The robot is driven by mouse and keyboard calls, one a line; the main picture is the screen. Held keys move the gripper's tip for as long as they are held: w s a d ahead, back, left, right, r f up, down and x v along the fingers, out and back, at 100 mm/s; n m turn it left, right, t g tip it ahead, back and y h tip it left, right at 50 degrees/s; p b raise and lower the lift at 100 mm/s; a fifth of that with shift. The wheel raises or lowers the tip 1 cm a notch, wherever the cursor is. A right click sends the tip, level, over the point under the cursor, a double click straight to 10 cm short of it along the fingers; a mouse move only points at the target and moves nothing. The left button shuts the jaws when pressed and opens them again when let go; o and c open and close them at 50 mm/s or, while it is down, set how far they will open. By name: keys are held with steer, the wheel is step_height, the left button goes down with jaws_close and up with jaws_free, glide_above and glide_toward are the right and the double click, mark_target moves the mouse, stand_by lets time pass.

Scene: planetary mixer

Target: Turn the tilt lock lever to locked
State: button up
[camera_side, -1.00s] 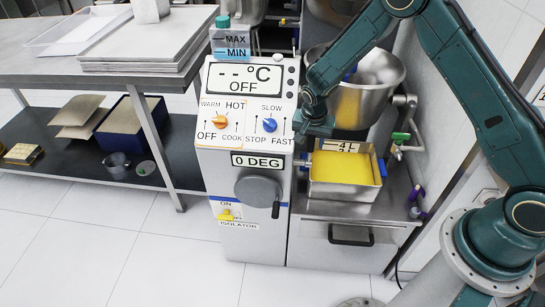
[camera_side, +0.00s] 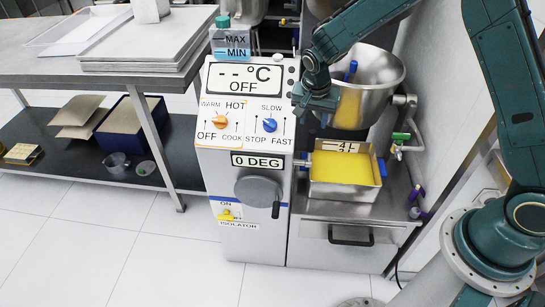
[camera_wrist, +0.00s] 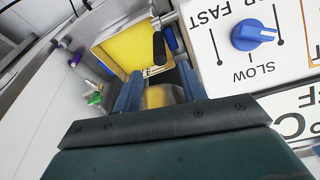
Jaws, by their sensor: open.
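My gripper (camera_wrist: 160,88) shows in the wrist view with its two blue fingers apart. A black handle (camera_wrist: 158,48) stands just beyond the fingertips, in front of the tray; it may be the tilt lock lever, but I see no label on it. A pale, rounded metal part (camera_wrist: 160,97) shows between the fingers; I cannot tell if they touch it. In the side view my gripper (camera_side: 315,103) is at the right edge of the control panel (camera_side: 245,110), in front of the bowl (camera_side: 370,85). It hides what is behind it there. The tilt display (camera_side: 257,161) reads 0 DEG.
A grey handwheel with a black crank (camera_side: 258,190) is on the machine front. A metal tray of yellow liquid (camera_side: 345,170) stands below the bowl. The blue speed knob (camera_wrist: 254,34) is close to the gripper. A green-handled valve (camera_side: 400,136) is at the right.

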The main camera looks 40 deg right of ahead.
steer(key=shift+v, duration=1.75)
steer(key=c, duration=0.7)
steer(key=shift+s+a, duration=0.1)
steer(key=shift+a, duration=0.05)
jaws_close()
steer(key=s+a+f+n+h, duration=0.1)
steer(key=s+a+n, duration=0.3)
steer(key=n, duration=1.3)
steer(key=a, duration=0.2)
steer(key=shift+s+a+f+n+t, duration=0.2)
steer(key=shift+a+f+n+t, duration=0.1)
steer(key=shift+f+n+t, duration=0.1)
